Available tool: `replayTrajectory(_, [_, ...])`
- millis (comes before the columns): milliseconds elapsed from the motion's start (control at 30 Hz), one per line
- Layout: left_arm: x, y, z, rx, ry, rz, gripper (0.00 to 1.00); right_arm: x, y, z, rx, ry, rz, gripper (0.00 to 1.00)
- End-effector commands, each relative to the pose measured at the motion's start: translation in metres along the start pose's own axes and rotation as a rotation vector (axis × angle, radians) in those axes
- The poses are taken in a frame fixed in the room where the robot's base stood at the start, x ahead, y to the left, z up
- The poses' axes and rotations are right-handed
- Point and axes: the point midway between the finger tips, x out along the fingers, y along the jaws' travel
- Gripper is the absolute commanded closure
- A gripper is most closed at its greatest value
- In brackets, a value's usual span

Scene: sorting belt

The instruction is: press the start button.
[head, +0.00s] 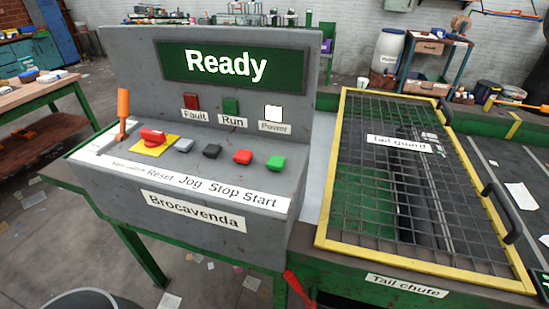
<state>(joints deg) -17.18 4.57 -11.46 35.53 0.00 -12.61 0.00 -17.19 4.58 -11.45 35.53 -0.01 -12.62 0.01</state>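The start button (276,163) is a green push button at the right end of the row on the grey control console (110,185), above the label "Start". Left of it are the red stop button (243,157), the black jog button (212,151) and the grey reset button (184,145). The display (228,64) reads "Ready". The power lamp (273,113) is lit white; the red fault lamp (191,102) and green run lamp (231,106) look dark. Neither of my grippers is in the head view.
A red rotary switch (152,136) on a yellow plate and an orange-handled lever (123,108) stand at the console's left. A yellow-framed mesh tail guard (330,170) lies right of the console. The space above the buttons is clear.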

Motion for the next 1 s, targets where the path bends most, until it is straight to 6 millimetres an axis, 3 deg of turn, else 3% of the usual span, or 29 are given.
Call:
replayTrajectory(200, [0.0000,0.0001,0.0000,0.000,0.000,0.000,0.38,0.0000,-0.0002,0.0000,0.000,0.000,0.000,0.53])
replayTrajectory(367, [0.0000,0.0001,0.0000,0.000,0.000,0.000,0.38,0.0000,-0.0002,0.0000,0.000,0.000,0.000,0.96])
replayTrajectory(400, [0.0000,0.0001,0.0000,0.000,0.000,0.000,0.38,0.0000,-0.0002,0.0000,0.000,0.000,0.000,1.00])
replayTrajectory(1000, [0.0000,0.0000,-0.0001,0.000,0.000,0.000,0.38,0.0000,-0.0004,-0.0001,0.000,0.000,-0.001,1.00])
